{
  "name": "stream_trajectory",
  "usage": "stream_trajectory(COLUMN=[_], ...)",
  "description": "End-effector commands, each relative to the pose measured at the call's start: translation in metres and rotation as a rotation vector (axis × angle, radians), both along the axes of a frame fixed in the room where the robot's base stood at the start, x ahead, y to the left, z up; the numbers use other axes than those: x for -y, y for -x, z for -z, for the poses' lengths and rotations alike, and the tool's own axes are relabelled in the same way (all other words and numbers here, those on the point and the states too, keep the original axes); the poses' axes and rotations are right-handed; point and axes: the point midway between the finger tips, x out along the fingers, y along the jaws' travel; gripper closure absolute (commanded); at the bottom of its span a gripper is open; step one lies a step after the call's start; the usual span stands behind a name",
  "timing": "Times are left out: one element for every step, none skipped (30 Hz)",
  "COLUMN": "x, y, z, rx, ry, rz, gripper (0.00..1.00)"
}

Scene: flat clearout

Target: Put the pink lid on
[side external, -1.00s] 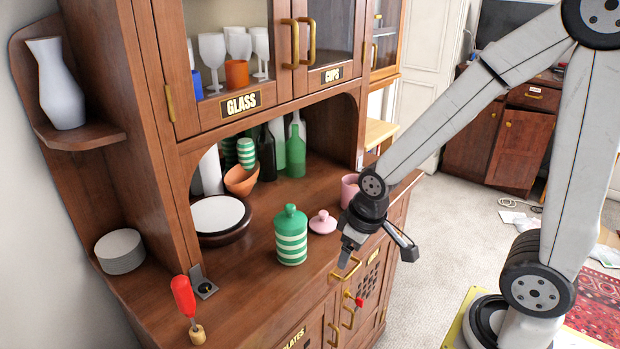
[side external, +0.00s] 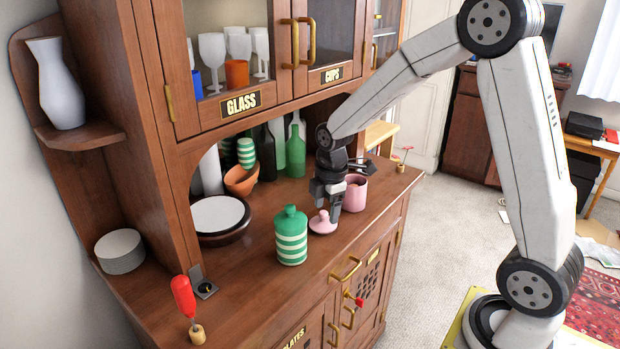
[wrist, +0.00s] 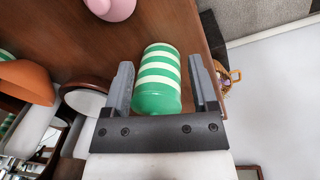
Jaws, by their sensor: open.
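The pink lid (side external: 322,226) lies on the wooden counter with its knob up. A pink lid-like shape (wrist: 110,8) is cut off at the top of the wrist view. The pink pot (side external: 355,195) stands upright just right of the lid, with its top uncovered. My gripper (side external: 326,208) points down, close above and behind the lid. I cannot tell whether it touches the lid. In the wrist view its two fingers (wrist: 160,70) are spread, with nothing held between them.
A green-and-white striped jar (side external: 291,237) stands left of the lid; in the wrist view it shows beyond the fingers. An orange bowl (side external: 241,180), a dark-rimmed white plate (side external: 219,212) and green bottles (side external: 295,158) stand farther back. The cabinet's shelf front hangs above the counter.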

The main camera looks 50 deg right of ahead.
Motion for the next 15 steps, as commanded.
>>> stream_trajectory(x=[0.006, 0.009, 0.012, 0.015, 0.018, 0.022, 0.026, 0.029, 0.033, 0.036, 0.039, 0.043, 0.046, 0.048, 0.052], y=[-0.006, -0.009, -0.012, -0.015, -0.018, -0.022, -0.024, -0.027, -0.031, -0.033, -0.036, -0.039, -0.041, -0.043, -0.045], z=[0.001, 0.001, 0.001, 0.001, 0.001, 0.001, 0.001, 0.002, 0.002, 0.002, 0.002, 0.002, 0.003, 0.003, 0.003], rx=[-0.008, -0.013, -0.019, -0.023, -0.029, -0.034, -0.040, -0.044, -0.049, -0.055, -0.058, -0.063, -0.067, -0.071, -0.073], ry=[0.004, 0.007, 0.010, 0.012, 0.013, 0.015, 0.016, 0.017, 0.019, 0.019, 0.020, 0.020, 0.020, 0.020, 0.020], rz=[-0.052, -0.088, -0.135, -0.172, -0.209, -0.256, -0.292, -0.328, -0.377, -0.413, -0.448, -0.493, -0.526, -0.558, -0.596], gripper=[0.25, 0.25, 0.25, 0.25, 0.25, 0.25, 0.25, 0.25, 0.25, 0.25, 0.25, 0.25, 0.25, 0.25, 0.25])
